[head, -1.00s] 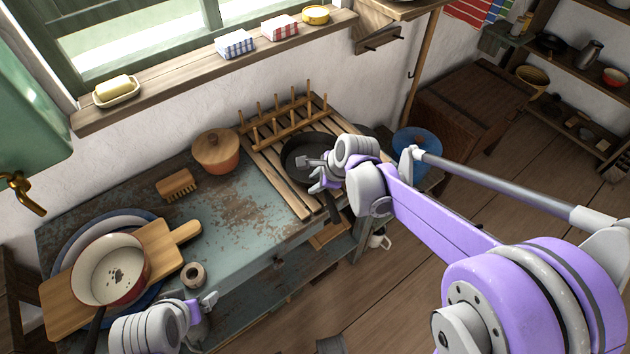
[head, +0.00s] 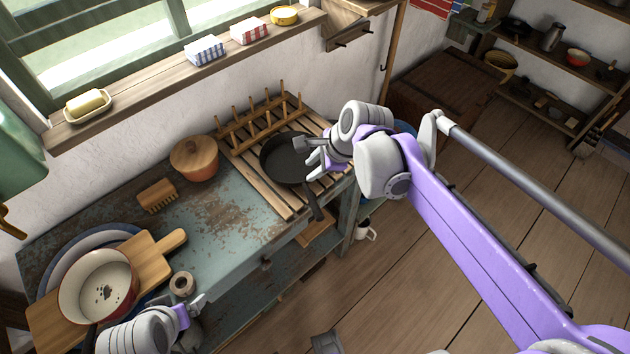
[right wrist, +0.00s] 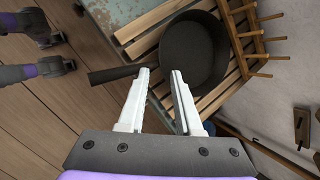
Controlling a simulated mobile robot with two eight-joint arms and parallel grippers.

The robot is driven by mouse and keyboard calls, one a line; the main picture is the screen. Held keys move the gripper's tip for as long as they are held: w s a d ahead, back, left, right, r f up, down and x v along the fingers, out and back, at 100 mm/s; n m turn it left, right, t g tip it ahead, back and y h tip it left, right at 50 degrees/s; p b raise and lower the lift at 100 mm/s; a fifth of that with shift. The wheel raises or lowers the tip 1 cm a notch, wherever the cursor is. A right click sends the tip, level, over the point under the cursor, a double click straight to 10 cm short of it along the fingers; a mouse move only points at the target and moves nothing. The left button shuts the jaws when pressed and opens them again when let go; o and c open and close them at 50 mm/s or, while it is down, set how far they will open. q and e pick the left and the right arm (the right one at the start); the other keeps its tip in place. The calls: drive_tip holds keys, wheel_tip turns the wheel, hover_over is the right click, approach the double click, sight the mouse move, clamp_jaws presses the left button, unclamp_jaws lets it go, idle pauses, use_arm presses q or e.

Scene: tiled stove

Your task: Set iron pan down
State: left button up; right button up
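The black iron pan (head: 286,160) lies flat on the wooden slatted rack (head: 262,190) at the right end of the worktop. Its handle points toward the front edge. My right gripper (head: 311,155) is over the pan's right rim in the head view. In the right wrist view the gripper (right wrist: 160,75) is open with nothing between its fingers. The pan (right wrist: 192,50) shows beyond the fingertips, and its handle (right wrist: 115,74) runs left past them. My left gripper (head: 196,308) is at the lower left by the red pot; its opening is unclear.
A red pot (head: 98,287) sits on a wooden board (head: 155,265) over a blue-rimmed plate. A lidded orange pot (head: 194,160), a brush (head: 157,195) and a small round jar (head: 182,283) stand on the worktop. Pegs (head: 262,122) rise behind the pan. The worktop's middle is clear.

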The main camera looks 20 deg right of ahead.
sight(320, 216)
drive_tip(key=s+f+n, duration=0.1)
drive_tip(key=s+n, duration=0.2)
drive_tip(key=s+f+n+h, duration=0.1)
drive_tip(key=s+n, duration=0.2)
drive_tip(key=n, duration=0.1)
drive_tip(key=s+a+f+n, duration=0.1)
drive_tip(key=s+n, duration=0.2)
drive_tip(key=s, duration=0.1)
drive_tip(key=shift+n+h, duration=0.3)
drive_tip(key=shift+n, duration=0.1)
drive_tip(key=s+f+n+h, duration=0.1)
drive_tip(key=s+f+n, duration=0.3)
drive_tip(key=s+n, duration=0.3)
drive_tip(key=n, duration=0.3)
drive_tip(key=shift+s+d+f+t, duration=0.15)
drive_tip(key=shift+d+t, duration=0.15)
drive_tip(key=shift+d, duration=0.1)
drive_tip(key=shift+w+r+p, duration=0.2)
drive_tip(key=shift+r+p, duration=0.3)
drive_tip(key=shift+r, duration=0.15)
drive_tip(key=shift+w+r+p, duration=0.2)
drive_tip(key=shift+r+p, duration=0.3)
drive_tip(key=shift+r, duration=0.1)
drive_tip(key=shift+s, duration=0.1)
